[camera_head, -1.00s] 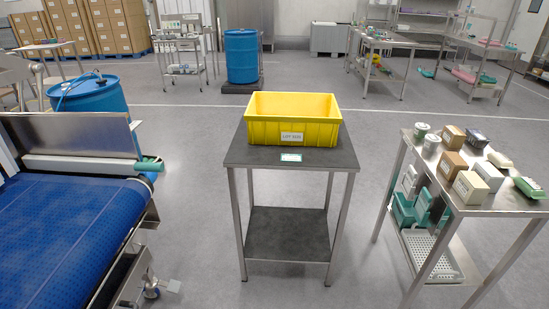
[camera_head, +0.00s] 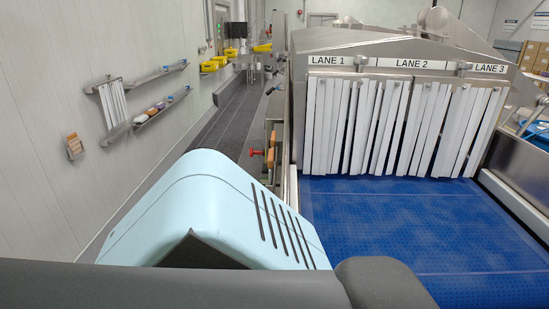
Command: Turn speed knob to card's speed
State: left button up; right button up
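No speed knob or speed card can be made out for sure. A small red knob-like part (camera_head: 256,152) sticks out to the left from the side of the conveyor tunnel (camera_head: 410,42). I cannot tell what it is. The tunnel has signs LANE 1, LANE 2 and LANE 3 above white strip curtains (camera_head: 345,128), and a blue belt (camera_head: 400,220) runs in under them. Neither of my grippers is in view. Much of the lower left of the view is blocked close to the camera.
A small brown holder (camera_head: 75,146) hangs on the left wall. Wall shelves (camera_head: 160,115) hold small items, and white strips hang there. Yellow bins (camera_head: 212,65) stand farther back. A dark floor strip (camera_head: 215,135) runs clear between wall and machine.

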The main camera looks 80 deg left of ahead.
aim_at(264, 169)
jog(key=u, duration=2.55)
jog(key=i+j+z, duration=0.15)
jog(key=j, duration=0.3)
jog(key=i+j+z, duration=0.15)
jog(key=j, duration=0.3)
jog(key=i+j+z, duration=0.2)
jog(key=j, duration=0.25)
jog(key=j+z, duration=0.3)
